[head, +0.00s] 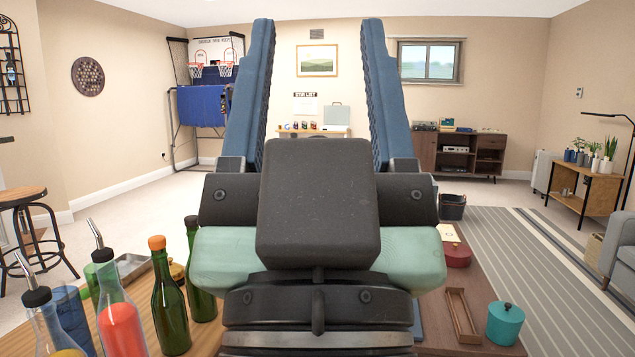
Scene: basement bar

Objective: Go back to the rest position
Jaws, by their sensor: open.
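My gripper (317,95) fills the middle of the head view, close to the camera. Its two long blue fingers point up and stand wide apart. The gripper's dark body and green housing hide the middle of the counter below. No held thing shows.
Bottles, including a green one with an orange cap (170,300) and one with red liquid (121,322), stand at the left. Open floor lies beyond.

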